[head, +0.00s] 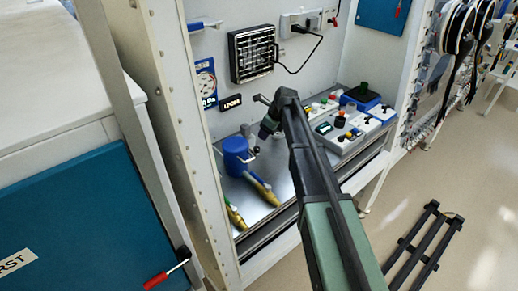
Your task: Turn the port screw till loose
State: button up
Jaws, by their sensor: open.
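My arm reaches from the bottom of the head view into the open bay of the glovebox row. My gripper (266,130) hangs at the end of the arm, above the metal worktop (285,190), right of a blue cylindrical pot (236,155). It is small and partly covered by my own wrist. It looks open, and I see nothing between its fingers. I cannot make out the port screw for certain. Two brass-coloured fittings, one (262,190) with a blue end and another (236,217) nearer the front edge, lie on the worktop.
A control panel (346,137) with coloured knobs stands to the right. A grille (252,53), a round gauge (206,84) and a socket strip (300,22) are on the back wall. A frame post (165,90) stands left. A black rack (425,245) lies on the floor at right.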

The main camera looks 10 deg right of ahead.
aim_at(258, 148)
jog(key=b+x, duration=0.9)
jog(key=x, duration=0.1)
jog(key=shift+f, duration=0.45)
jog(key=shift+r, duration=0.1)
jog(key=shift+r, duration=0.1)
jog(key=c, duration=0.9)
jog(key=shift+n, duration=0.4)
